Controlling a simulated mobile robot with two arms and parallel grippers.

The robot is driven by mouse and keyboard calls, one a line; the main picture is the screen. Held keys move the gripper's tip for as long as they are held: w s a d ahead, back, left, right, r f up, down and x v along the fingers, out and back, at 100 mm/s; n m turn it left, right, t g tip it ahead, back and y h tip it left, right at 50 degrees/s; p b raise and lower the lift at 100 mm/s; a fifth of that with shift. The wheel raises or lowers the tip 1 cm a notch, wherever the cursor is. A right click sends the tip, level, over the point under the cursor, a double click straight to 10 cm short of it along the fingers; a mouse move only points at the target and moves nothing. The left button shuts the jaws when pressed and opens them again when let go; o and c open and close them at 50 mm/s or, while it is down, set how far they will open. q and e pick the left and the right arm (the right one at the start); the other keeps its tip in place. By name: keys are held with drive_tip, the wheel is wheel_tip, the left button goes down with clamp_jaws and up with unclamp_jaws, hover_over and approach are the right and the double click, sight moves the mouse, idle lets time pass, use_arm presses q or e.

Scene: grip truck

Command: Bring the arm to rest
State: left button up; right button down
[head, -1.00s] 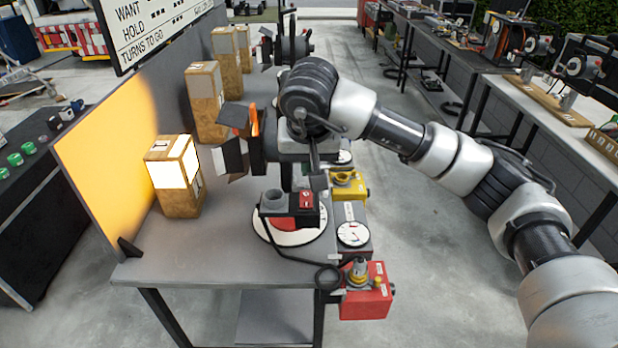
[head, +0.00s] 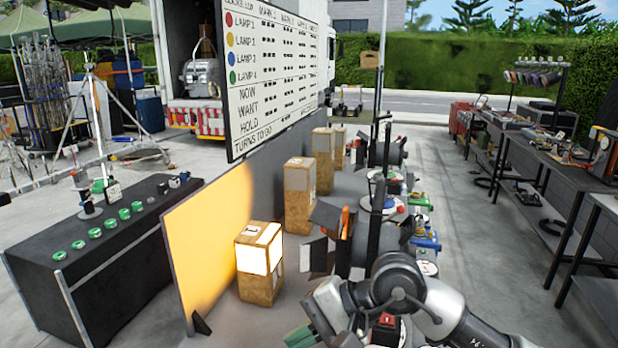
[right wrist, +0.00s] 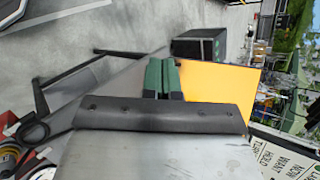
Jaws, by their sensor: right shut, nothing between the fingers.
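My right arm (head: 445,318) comes in from the lower right of the head view and reaches left over the near end of the lamp bench. Its gripper (head: 314,330), with green fingers, is low at the bottom edge, in front of the nearest lit box. In the right wrist view the green fingers (right wrist: 162,75) are together with nothing between them. Behind them are the bench edge and the orange-lit panel (right wrist: 220,79). My left arm is not in view.
The lit box (head: 258,288) stands before the panel (head: 205,245), with more boxes (head: 299,200) behind. A lamp (head: 345,235) with barn doors faces it. A dark console (head: 105,240) stands left, a workbench (head: 585,180) right. The floor (head: 490,250) between the benches is clear.

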drive_tip(key=s+a+r+m+y, duration=0.4)
drive_tip(key=m+y, duration=0.1)
drive_tip(key=y, duration=0.2)
drive_tip(key=w+d+r+m+t+y, duration=0.2)
drive_tip(key=d+r+m+t+y, duration=0.3)
drive_tip(key=m+t, duration=0.8)
drive_tip(key=w+d+f+n+t+h, duration=0.1)
drive_tip(key=d+f+n+h, duration=0.5)
drive_tip(key=n, duration=0.6)
drive_tip(key=d+f+n+t+h, duration=0.2)
drive_tip(key=d+f+n+h, duration=0.3)
drive_tip(key=n+h, duration=0.55)
drive_tip(key=w+d+f+n+t+h, duration=0.1)
drive_tip(key=d+f+n+h, duration=0.45)
drive_tip(key=n, duration=0.75)
drive_tip(key=s+d+f+m+g, duration=0.2)
drive_tip(key=s+f+m+g, duration=0.3)
drive_tip(key=s+f+g, duration=0.45)
drive_tip(key=s+d+f+m+g, duration=0.2)
drive_tip(key=s+f+m+g, duration=0.4)
drive_tip(key=s, duration=0.6)
wheel_tip(320, 180, down, 26)
drive_tip(key=n, duration=0.2)
drive_tip(key=s+d+f, duration=0.2)
drive_tip(key=s+f, duration=1.4)
drive_tip(key=f, duration=0.1)
drive_tip(key=shift+s+d+f+h, duration=0.15)
drive_tip(key=shift+s+d+h, duration=0.05)
drive_tip(key=shift+d+h, duration=0.15)
